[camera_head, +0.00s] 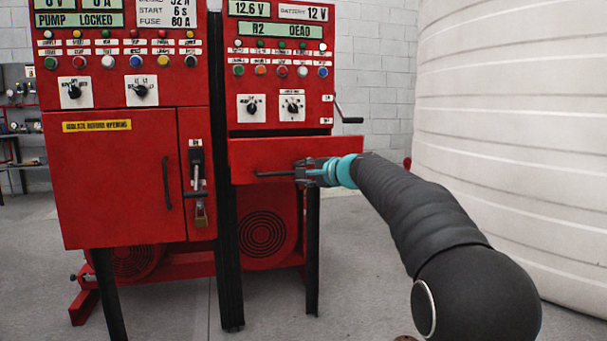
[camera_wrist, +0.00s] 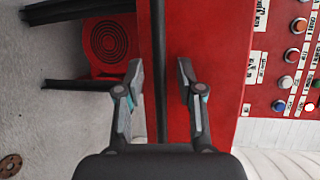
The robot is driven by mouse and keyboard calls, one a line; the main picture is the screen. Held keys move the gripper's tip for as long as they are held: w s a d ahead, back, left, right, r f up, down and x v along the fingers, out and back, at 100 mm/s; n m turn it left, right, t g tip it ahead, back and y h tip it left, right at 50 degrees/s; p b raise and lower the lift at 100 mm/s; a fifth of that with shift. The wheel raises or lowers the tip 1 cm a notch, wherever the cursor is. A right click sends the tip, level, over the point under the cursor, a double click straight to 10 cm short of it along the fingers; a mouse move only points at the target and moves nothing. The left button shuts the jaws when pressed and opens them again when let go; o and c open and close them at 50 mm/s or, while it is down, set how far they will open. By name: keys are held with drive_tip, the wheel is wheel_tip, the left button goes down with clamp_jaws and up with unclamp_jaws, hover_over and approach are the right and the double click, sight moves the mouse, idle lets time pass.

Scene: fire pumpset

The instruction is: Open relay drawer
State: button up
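The relay drawer (camera_head: 262,150) is the red front below the right control panel in the head view. It carries a thin black horizontal bar handle (camera_head: 275,174). My gripper (camera_head: 303,171) is at the right part of this handle. In the wrist view, which is turned sideways, the drawer front (camera_wrist: 215,80) is red and the handle (camera_wrist: 157,60) runs as a dark strip between my two fingers (camera_wrist: 160,82). The fingers stand apart, one on each side of the bar, with gaps showing. I cannot tell whether the drawer sits slightly out of its cabinet.
A crank handle (camera_head: 346,115) sticks out above the drawer's right end. Black legs (camera_head: 312,250) stand below the drawer. A large white tank (camera_head: 510,130) is at right. Grey floor lies open in front.

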drive_tip(key=v, duration=1.2)
drive_tip(key=s+d+f+n+g+h+p, duration=0.2)
drive_tip(key=s+f+n+g+h, duration=0.3)
drive_tip(key=s+f, duration=1)
drive_tip(key=s+d+f+n+h+p, duration=0.1)
drive_tip(key=s+d+n+p, duration=0.1)
drive_tip(key=s, duration=0.7)
drive_tip(key=s+d+f+n+g+h+p, duration=0.1)
drive_tip(key=s+d+n+h+p, duration=0.1)
drive_tip(key=s, duration=0.7)
drive_tip(key=s+d+f+n+h+p, duration=0.1)
drive_tip(key=s+d+n+h+p, duration=0.1)
drive_tip(key=s, duration=0.7)
drive_tip(key=shift+d+f+g+p, duration=0.4)
drive_tip(key=shift+d+p, duration=0.1)
drive_tip(key=shift+p, duration=0.25)
